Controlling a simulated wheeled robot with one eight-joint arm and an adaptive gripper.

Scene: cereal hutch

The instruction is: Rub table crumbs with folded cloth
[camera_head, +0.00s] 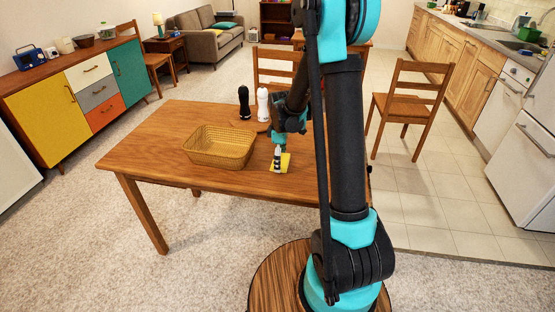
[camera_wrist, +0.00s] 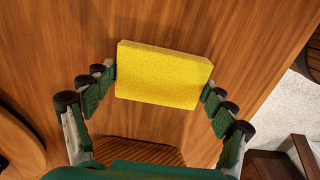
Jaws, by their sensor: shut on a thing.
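The folded cloth is a thick yellow block (camera_head: 285,163) at the right part of the wooden table (camera_head: 150,135) in the head view. In the wrist view the cloth (camera_wrist: 162,75) lies across between my fingertips, slightly tilted, with its broad face toward the camera. My gripper (camera_head: 278,155) is shut on the cloth, one finger at each short side, and points down at the table. The cloth is at or just above the tabletop; I cannot tell whether it touches. No crumbs can be made out in either view.
A woven basket (camera_head: 218,148) stands left of the cloth. A black mill (camera_head: 244,103) and a white mill (camera_head: 263,104) stand behind, on a wooden board (camera_head: 257,126). Chairs stand behind and right (camera_head: 408,104) of the table. The table's left end is clear.

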